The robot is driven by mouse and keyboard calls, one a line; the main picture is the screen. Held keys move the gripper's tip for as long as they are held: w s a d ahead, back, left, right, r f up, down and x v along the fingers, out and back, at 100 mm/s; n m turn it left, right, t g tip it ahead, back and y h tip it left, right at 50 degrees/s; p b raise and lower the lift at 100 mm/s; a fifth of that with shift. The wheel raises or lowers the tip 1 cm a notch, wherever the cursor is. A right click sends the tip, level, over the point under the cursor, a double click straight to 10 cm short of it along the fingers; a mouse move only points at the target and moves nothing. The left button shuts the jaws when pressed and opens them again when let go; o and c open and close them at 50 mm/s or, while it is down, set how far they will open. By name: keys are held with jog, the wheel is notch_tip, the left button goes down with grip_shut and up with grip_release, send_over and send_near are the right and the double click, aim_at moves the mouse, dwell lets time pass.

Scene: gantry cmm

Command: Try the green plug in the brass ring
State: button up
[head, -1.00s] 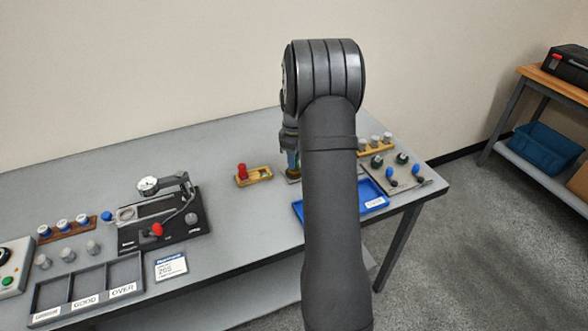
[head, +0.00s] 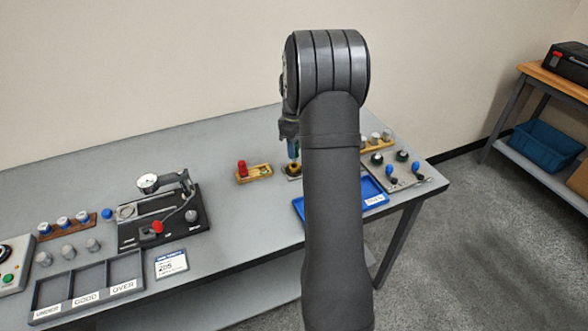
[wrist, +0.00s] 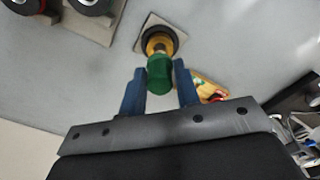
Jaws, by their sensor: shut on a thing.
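My gripper (wrist: 159,67) has two blue fingers, one on each side of the green plug (wrist: 160,76), and is shut on it in the wrist view. The brass ring (wrist: 160,41) sits on a dark round seat on a small pale plate, right at the plug's far end. The plug's end lines up with the ring and overlaps it in the picture; I cannot tell how deep it sits. In the head view the brass ring (head: 293,169) shows just below the gripper's fingers, left of my arm, and the plug is not clear.
A wooden holder with a red plug (head: 242,167) stands left of the ring. A blue tray (head: 374,201) and a plate of gauges (head: 400,172) lie to the right. A dial gauge fixture (head: 160,215) and a sorting tray (head: 88,291) stand further left.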

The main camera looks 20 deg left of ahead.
jog(key=shift+r, duration=1.5)
